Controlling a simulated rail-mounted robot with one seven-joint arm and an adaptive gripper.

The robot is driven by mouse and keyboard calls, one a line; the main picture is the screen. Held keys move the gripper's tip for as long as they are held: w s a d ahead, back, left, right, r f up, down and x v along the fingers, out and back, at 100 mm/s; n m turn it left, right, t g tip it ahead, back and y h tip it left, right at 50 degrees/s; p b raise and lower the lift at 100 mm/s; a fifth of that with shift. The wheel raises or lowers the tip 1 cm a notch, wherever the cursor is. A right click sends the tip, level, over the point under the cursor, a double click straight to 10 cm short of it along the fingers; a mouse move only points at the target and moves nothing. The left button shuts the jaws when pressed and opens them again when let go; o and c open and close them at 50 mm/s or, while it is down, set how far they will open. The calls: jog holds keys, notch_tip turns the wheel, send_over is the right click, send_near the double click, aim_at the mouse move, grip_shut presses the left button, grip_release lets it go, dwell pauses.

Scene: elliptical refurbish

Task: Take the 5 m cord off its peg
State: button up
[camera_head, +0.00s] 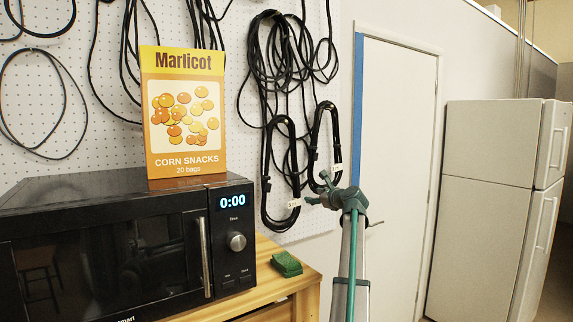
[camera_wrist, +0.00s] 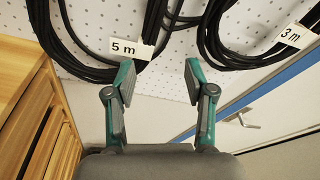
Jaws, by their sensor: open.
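The 5 m cord (camera_wrist: 82,55) is a black looped bundle at the left of the wrist view, with a white "5 m" tag (camera_wrist: 124,48). In the head view it appears to be the left tagged loop (camera_head: 267,185), hanging on the white pegboard. In the head view my gripper (camera_head: 324,192) is at the height of the loops' lower ends.
The 3 m cord (camera_wrist: 225,52) hangs close on the right, near my right finger. Other black cords (camera_head: 270,55) hang above. A wooden table (camera_head: 262,300) holds a microwave (camera_head: 120,240), a snack box (camera_head: 185,115) and green pads (camera_head: 287,264). A white door (camera_head: 398,150) stands right.

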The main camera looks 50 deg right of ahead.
aim_at(296, 163)
notch_tip(296, 163, up, 12)
jog(key=a+f+m+t+p, duration=0.1)
jog(key=m+t+p, duration=0.1)
jog(key=m, duration=0.1)
jog(key=shift+y, duration=0.4)
jog(key=x, duration=0.4)
jog(key=r+x, duration=0.1)
jog(key=x, duration=0.1)
jog(key=shift+w+a+p, duration=0.2)
jog(key=shift+w+p, duration=0.05)
jog(key=shift+p, duration=0.15)
jog(key=shift+a+p+x, duration=0.15)
jog(key=shift+p+x, duration=0.45)
jog(key=shift+x, duration=0.7)
jog(key=shift+a+p+x, duration=0.15)
jog(key=shift+p+x, duration=0.45)
jog(key=shift+x, duration=0.7)
grip_shut()
